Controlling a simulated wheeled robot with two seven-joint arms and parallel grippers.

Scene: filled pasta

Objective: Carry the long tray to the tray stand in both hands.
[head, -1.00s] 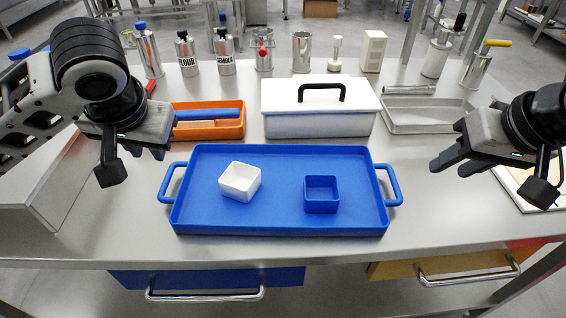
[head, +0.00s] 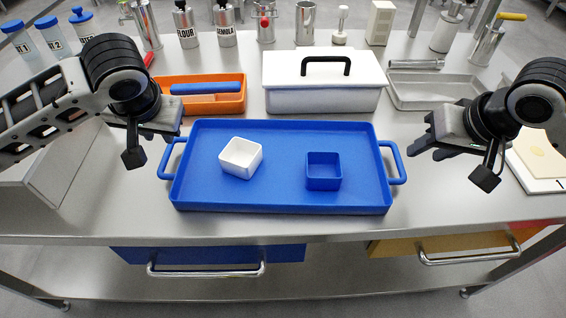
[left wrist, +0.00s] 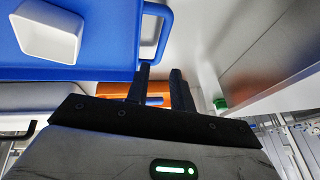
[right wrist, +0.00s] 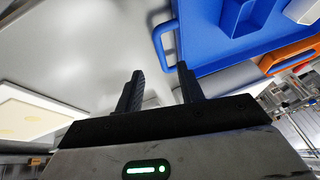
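The long blue tray (head: 280,200) lies on the steel table, with a loop handle at each short end. A white square bowl (head: 240,157) and a blue square bowl (head: 323,171) stand in it. My left gripper (head: 176,131) is open and empty, just behind and above the left handle (head: 168,160); that handle shows beyond its fingers in the left wrist view (left wrist: 163,30). My right gripper (head: 418,146) is open and empty, a little right of and above the right handle (head: 399,163). I cannot make out a tray stand.
Behind the tray are an orange tray (head: 238,105), a white lidded box (head: 322,97) and a shallow metal tray (head: 430,92). A grey block (head: 50,180) stands at left and a white board (head: 535,165) at right. The front table strip is clear.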

